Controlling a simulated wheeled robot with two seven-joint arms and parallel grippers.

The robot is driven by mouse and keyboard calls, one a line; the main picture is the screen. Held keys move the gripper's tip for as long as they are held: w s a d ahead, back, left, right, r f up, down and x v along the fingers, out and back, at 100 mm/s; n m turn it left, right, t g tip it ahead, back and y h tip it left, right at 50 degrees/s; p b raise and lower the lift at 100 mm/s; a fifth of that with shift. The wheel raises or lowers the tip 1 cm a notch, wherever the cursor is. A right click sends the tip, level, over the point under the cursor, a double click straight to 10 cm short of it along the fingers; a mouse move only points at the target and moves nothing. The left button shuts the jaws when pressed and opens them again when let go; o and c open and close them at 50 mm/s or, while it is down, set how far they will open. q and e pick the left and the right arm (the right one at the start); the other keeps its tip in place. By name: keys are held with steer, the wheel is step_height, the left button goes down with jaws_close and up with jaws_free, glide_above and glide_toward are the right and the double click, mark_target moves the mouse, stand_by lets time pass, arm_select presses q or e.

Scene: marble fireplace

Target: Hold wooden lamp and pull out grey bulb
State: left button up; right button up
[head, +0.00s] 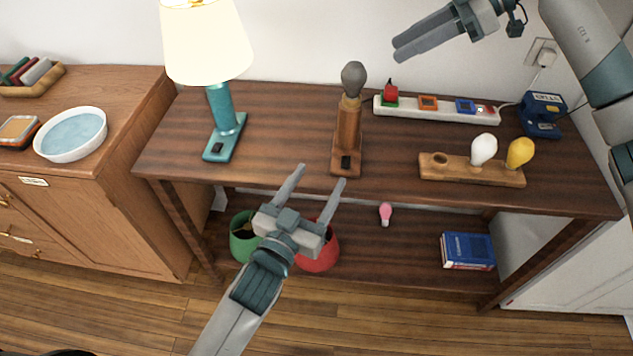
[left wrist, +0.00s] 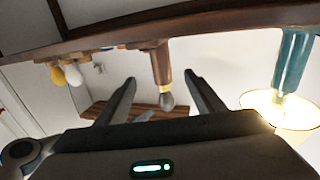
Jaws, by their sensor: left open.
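The wooden lamp (head: 347,130) stands upright on the table with the grey bulb (head: 353,78) seated in its top. In the left wrist view, the picture is inverted; the wooden lamp (left wrist: 161,66) and grey bulb (left wrist: 167,100) show between the two fingers, further off. My left gripper (head: 322,174) is open and empty, in front of the table edge and just short of the lamp's base. My right gripper (head: 397,50) hangs up and to the right of the bulb, apart from it. Its fingers lie close together in the picture and I cannot tell their opening.
A lit teal lamp (head: 222,110) stands left of the wooden lamp. A power strip (head: 455,115) lies behind right. A wooden holder (head: 455,172) bears a white and a yellow bulb, with an empty hole at left. A blue device (head: 543,112) stands at far right.

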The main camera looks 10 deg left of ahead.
mark_target(345, 136)
arm_select(q)
steer(key=shift+w, duration=0.1)
steer(key=x, duration=1.7)
